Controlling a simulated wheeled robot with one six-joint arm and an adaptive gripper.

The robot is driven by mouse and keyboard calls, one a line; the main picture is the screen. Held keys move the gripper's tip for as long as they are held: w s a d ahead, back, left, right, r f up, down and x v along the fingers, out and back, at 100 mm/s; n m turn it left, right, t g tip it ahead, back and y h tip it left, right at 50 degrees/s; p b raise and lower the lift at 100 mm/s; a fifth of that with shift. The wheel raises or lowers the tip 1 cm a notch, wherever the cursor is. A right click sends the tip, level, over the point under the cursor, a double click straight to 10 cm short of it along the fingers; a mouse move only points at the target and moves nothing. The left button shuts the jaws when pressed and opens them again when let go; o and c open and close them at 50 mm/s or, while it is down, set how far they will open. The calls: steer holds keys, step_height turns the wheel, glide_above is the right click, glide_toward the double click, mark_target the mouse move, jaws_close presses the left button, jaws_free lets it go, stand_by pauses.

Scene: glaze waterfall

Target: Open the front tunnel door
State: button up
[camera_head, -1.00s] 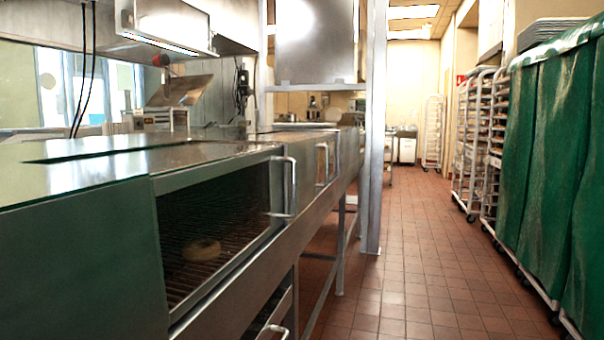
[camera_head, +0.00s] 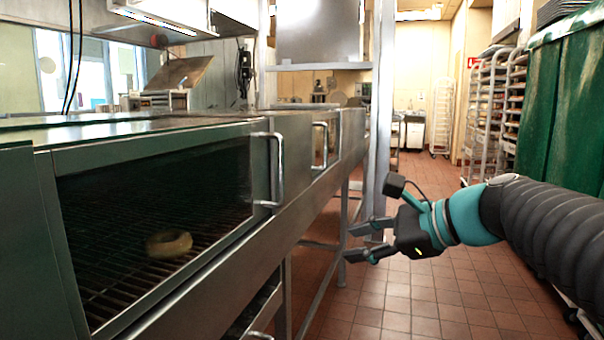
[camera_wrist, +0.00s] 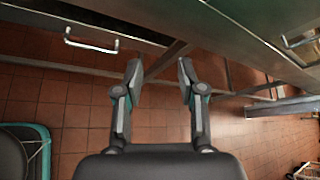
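The front tunnel door (camera_head: 160,205) is a dark glass panel in a steel frame on the side of the long tunnel machine, and it looks shut. Its vertical bar handle (camera_head: 279,170) is at the right end of the door. A ring-shaped donut (camera_head: 169,243) lies on the wire rack behind the glass. My gripper (camera_head: 357,240) is open and empty over the aisle, to the right of the handle and lower in the picture, apart from it. In the wrist view my gripper's two fingers (camera_wrist: 160,82) are spread, with only floor and a steel frame beyond them.
A second handle (camera_head: 320,146) is farther along the tunnel. A lower handle (camera_head: 259,336) shows below. A steel post (camera_head: 380,100) stands beside the aisle. Green-covered racks (camera_head: 565,110) line the right. The tiled floor (camera_head: 400,300) between is clear.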

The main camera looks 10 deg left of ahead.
steer(key=w+a+r+m+y+b, duration=0.1)
steer(key=w+a+r+m+y, duration=0.4)
steer(key=w+r, duration=0.4)
steer(key=r, duration=0.1)
glide_above(281, 198)
steer(key=shift+w+a+m+y+p, duration=0.1)
steer(key=shift+w+m+y+p, duration=0.2)
steer(key=shift+w+m+p, duration=0.1)
jaws_close()
steer(key=shift+s, duration=0.1)
